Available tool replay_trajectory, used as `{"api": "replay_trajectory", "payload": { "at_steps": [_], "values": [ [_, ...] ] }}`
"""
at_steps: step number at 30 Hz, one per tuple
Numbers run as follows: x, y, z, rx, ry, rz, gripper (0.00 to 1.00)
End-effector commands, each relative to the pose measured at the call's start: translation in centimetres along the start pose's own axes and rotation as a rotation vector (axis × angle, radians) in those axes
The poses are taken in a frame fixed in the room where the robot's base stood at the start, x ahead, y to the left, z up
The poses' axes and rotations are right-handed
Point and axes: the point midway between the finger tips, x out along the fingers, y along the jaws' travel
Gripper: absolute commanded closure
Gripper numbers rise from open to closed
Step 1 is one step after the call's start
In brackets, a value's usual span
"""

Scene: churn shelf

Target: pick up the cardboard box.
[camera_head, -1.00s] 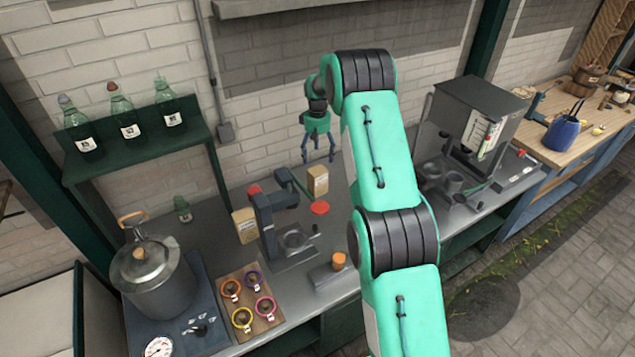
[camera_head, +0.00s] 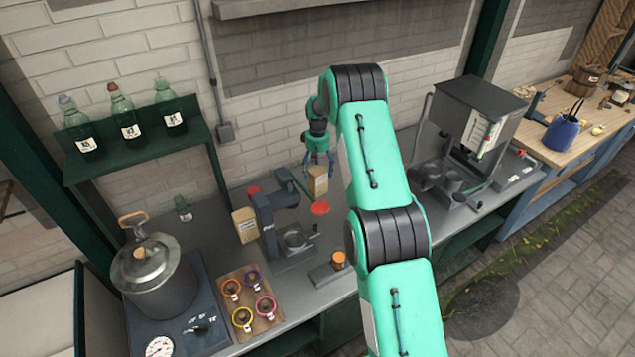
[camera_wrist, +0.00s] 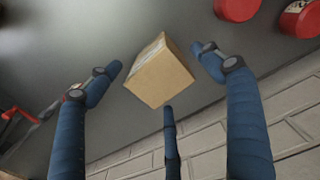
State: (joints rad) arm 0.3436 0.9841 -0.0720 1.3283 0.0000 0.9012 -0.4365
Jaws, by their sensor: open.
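The cardboard box (camera_head: 317,183) is a small tan carton with a pale label, standing on the grey counter close to the brick wall. My gripper (camera_head: 318,160) is above it with its fingers around the box's upper part. In the wrist view the cardboard box (camera_wrist: 158,75) lies between the open blue fingers of my gripper (camera_wrist: 160,78), with visible gaps at the sides. I cannot tell whether any finger touches it. A second tan carton (camera_head: 245,225) stands on the counter further left.
A large grey machine (camera_head: 470,130) stands to the right. A lidded pot (camera_head: 155,275), a tray of coloured rings (camera_head: 250,300) and a bottle shelf (camera_head: 140,145) are on the left.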

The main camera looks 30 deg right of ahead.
Motion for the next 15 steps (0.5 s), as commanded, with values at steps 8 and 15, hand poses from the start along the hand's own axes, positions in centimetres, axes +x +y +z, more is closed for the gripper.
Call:
{"api": "replay_trajectory", "payload": {
  "at_steps": [8,15],
  "values": [
    [0.16,0.01,-0.01,0.0,0.0,0.0,0.2],
    [0.58,0.0,0.01,0.0,-0.001,0.0,0.2]
  ]
}}
